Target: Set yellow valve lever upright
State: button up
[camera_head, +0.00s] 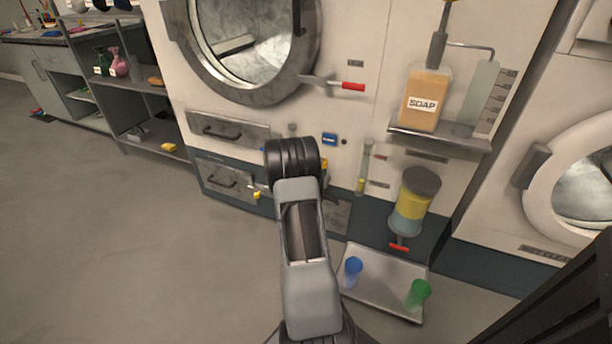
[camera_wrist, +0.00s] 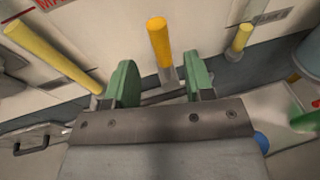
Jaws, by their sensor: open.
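A yellow-orange lever (camera_wrist: 159,42) with a grey foot shows in the middle of the wrist view, rising nearly straight up in the picture. My gripper (camera_wrist: 161,72) is open, with one green finger on each side of the lever's line. The lever's grey foot appears between or just beyond the fingertips; I cannot tell whether they touch. In the head view, a bit of yellow (camera_head: 324,165) shows beside my arm, probably this lever. My arm hides most of that spot and the gripper itself there.
A paler yellow bar (camera_wrist: 50,55) slants at the left in the wrist view. A yellow-filled tube (camera_head: 362,180) stands right of my arm. A tray (camera_head: 375,295) with a blue cup (camera_head: 353,270) and a green cup (camera_head: 418,293) lies at lower right. Floor at left is clear.

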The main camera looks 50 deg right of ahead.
jog(key=p+v, duration=0.1)
jog(key=v, duration=0.6)
jog(key=shift+a+p, duration=0.4)
jog(key=shift+s+r, duration=0.1)
jog(key=s+a+r+m+g+y+p, duration=0.2)
jog(key=a+r+m+p, duration=0.4)
jog(key=r, duration=0.5)
jog(key=s+a+r+m+g+y+p, duration=0.1)
jog(key=s+a+r+m+p, duration=0.2)
jog(key=r+p, duration=0.55)
jog(key=s+a+r+m+t+y+p, duration=0.2)
jog(key=a+r+m+y+p, duration=0.3)
jog(key=a+r+p, duration=0.4)
jog(key=s+a+r+m+t+y+p, duration=0.3)
jog(key=s+a+r+m+y+p, duration=0.2)
jog(key=a+r, duration=1.3)
jog(key=a+y+p, duration=0.2)
jog(key=y+p, duration=0.1)
jog(key=p, duration=0.1)
jog(key=shift+a, duration=0.35)
jog(key=shift+c, duration=0.5)
jog(key=shift+d, duration=0.2)
